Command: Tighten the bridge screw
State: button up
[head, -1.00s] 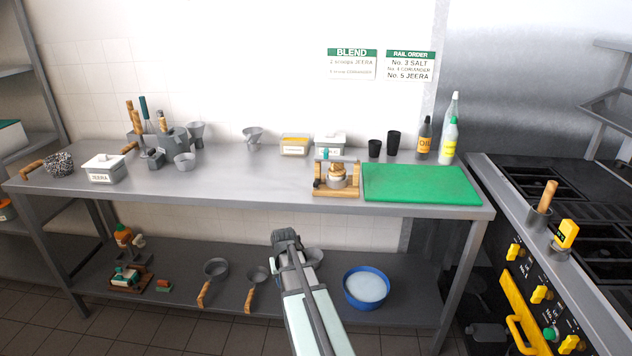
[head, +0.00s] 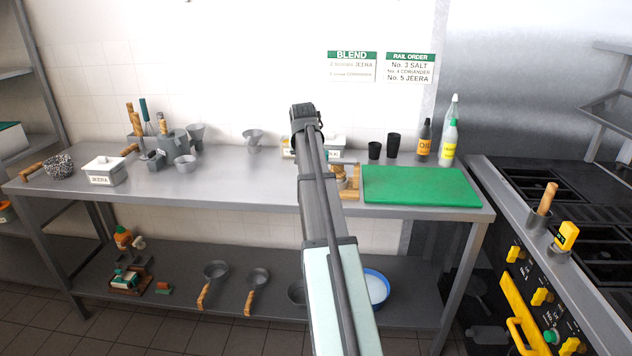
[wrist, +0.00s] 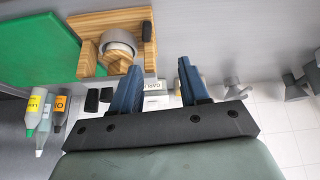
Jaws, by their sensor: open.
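The wooden stand (head: 351,193) is on the counter beside the green board, mostly hidden behind my arm in the head view. The wrist view shows the wooden stand (wrist: 88,62) with a grey ring (wrist: 118,42) and a wooden knob (wrist: 118,62) in it. A dark piece (wrist: 147,31) sits at the stand's edge. I cannot make out the bridge screw itself. My gripper (wrist: 159,66) is open and empty, its two blue fingers apart from the stand, which is up and left of them in the wrist view.
The green board (head: 420,186) lies right of the stand. Dark cups (head: 393,145) and bottles (head: 424,140) stand behind it. A white jeera box (head: 104,171) and grey scoops stand at left. The stove (head: 560,215) is at right.

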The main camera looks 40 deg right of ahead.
jog(key=w+d+f+m, duration=0.1)
jog(key=d+f, duration=0.1)
jog(key=f, duration=0.1)
jog(key=w+d+f+m+g, duration=0.1)
jog(key=d+f, duration=0.1)
jog(key=f, duration=0.2)
jog(key=w+d+f+m+g, duration=0.1)
jog(key=d+f, duration=0.1)
jog(key=f, duration=0.2)
jog(key=shift+f+m, duration=0.25)
jog(key=shift+m, duration=0.15)
jog(key=shift+c, duration=0.2)
grip_shut()
dwell(0.4)
